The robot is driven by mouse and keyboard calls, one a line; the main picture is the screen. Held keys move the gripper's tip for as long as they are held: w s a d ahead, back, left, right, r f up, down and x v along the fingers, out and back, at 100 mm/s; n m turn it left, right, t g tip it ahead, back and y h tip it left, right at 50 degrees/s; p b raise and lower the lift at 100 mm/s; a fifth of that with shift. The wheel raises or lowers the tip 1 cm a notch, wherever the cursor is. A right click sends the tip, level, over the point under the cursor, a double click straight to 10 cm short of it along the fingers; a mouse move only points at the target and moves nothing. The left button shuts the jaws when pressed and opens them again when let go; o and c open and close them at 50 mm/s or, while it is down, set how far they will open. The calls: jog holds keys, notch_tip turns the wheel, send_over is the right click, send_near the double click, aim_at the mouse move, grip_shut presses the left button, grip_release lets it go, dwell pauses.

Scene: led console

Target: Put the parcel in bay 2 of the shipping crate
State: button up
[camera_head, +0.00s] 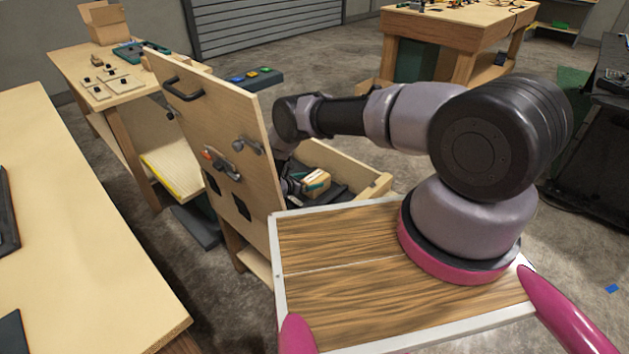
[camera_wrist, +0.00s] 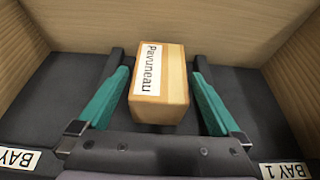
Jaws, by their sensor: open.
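The parcel (camera_wrist: 160,85) is a small tan cardboard box with a white name label on top, and it sits inside the wooden shipping crate (camera_head: 378,188). It also shows in the head view (camera_head: 316,183). My gripper (camera_wrist: 158,62) is open, with one green finger on each side of the parcel and a visible gap on both sides. The crate floor is dark. A "BAY 1" label (camera_wrist: 284,171) is at the lower right of the wrist view. Another bay label (camera_wrist: 17,158) at the lower left has its number cut off.
An upright wooden panel (camera_head: 235,120) with a black handle and latches stands at the crate's left side, close to my arm. Wooden inner walls (camera_wrist: 225,25) enclose the parcel's far side. A light workbench (camera_head: 75,220) stands at the left.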

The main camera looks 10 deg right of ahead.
jog(key=v, duration=0.4)
jog(key=w+d+r+m+g, duration=0.2)
jog(key=w+r+m, duration=0.15)
jog(key=r, duration=0.95)
jog(key=w+d+r+m+g, duration=0.15)
jog(key=r+m, duration=0.35)
jog(key=r, duration=0.7)
jog(key=s+d+r+m+g+y, duration=0.1)
jog(key=s+d+r+m+y, duration=0.15)
jog(key=r, duration=0.85)
jog(key=s+d+r+m+g+y, duration=0.2)
jog(key=s+d+r+m, duration=0.15)
jog(key=r, duration=0.85)
jog(key=s+d+r+m+t+y, duration=0.15)
jog(key=s+r+m, duration=0.25)
jog(key=s+r, duration=0.5)
jog(key=s+d+r+m+y, duration=0.2)
jog(key=s+r+m+y, duration=0.15)
jog(key=s+r, duration=0.45)
jog(key=s+r+m+t+y, duration=0.1)
jog(key=s+r+m+t, duration=0.1)
jog(key=s, duration=0.7)
jog(key=s+a+r+m+t+y, duration=0.1)
jog(key=s+r+m+t+y, duration=0.1)
jog(key=s+m, duration=0.3)
jog(key=s+r, duration=0.1)
jog(key=s, duration=0.3)
jog(key=shift+a+r, duration=0.25)
jog(key=shift+a, duration=0.05)
